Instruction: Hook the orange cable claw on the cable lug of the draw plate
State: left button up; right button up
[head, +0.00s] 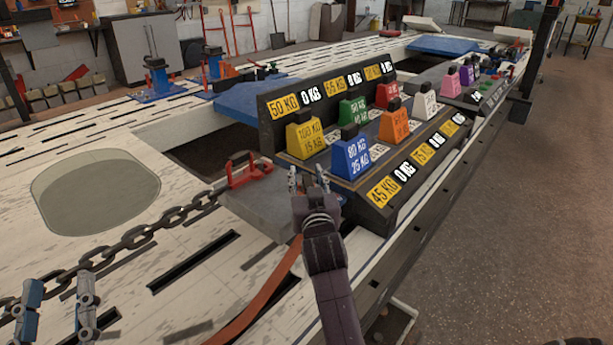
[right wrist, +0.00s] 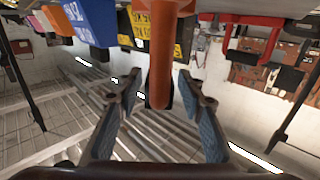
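A grey plate (head: 262,207), which looks like the draw plate, lies on the bench with a red bracket-like fitting (head: 245,170) at its far left. I cannot tell whether this fitting is the cable lug; it also shows in the right wrist view (right wrist: 255,38). My right gripper (head: 308,180) is at the plate's right side. In the right wrist view its fingers (right wrist: 160,100) are open on either side of an orange rounded rod (right wrist: 161,65), probably the claw, apparently without gripping it. My left gripper (head: 57,308) is open and empty at lower left.
A weight rack (head: 275,130) with several coloured weights stands just beyond my right gripper. A chain (head: 135,237) runs across the slotted bench (head: 130,120) to the plate. An orange strap (head: 265,295) passes behind my right arm. A hatch (head: 95,190) lies at left.

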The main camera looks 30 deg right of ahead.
notch_tip(320, 180, up, 10)
dwell(0.3)
dwell(0.3)
